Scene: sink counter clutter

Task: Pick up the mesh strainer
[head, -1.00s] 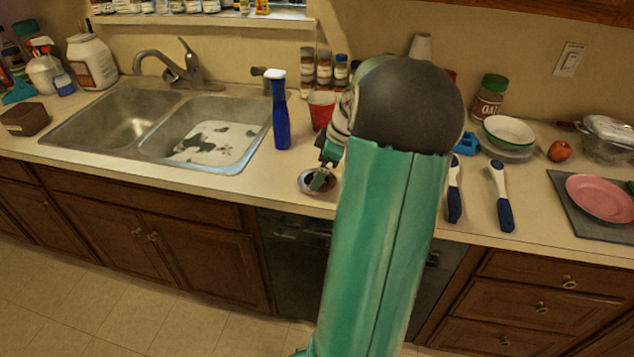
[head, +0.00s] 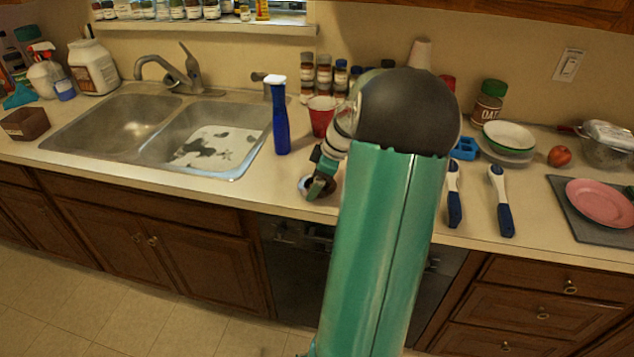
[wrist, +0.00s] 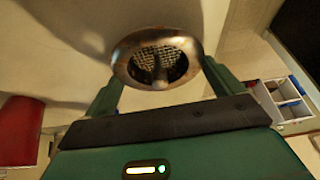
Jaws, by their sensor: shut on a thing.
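The mesh strainer (wrist: 130,70) is a small round metal piece with a wide rim and a mesh centre with a post in it. In the wrist view it lies between the two green fingers of my gripper (wrist: 160,85), which is shut on it. In the head view my gripper (head: 317,187) is low over the counter to the right of the sink. The strainer's rim (head: 304,186) shows there beside the fingers, partly hidden by them. I cannot tell whether it still touches the counter.
A blue bottle with a white cap (head: 281,120) stands left of my gripper, with a red cup (head: 321,115) behind it. The double sink (head: 190,160) is further left. Two blue-and-white brushes (head: 502,200) lie to the right. My arm hides part of the counter.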

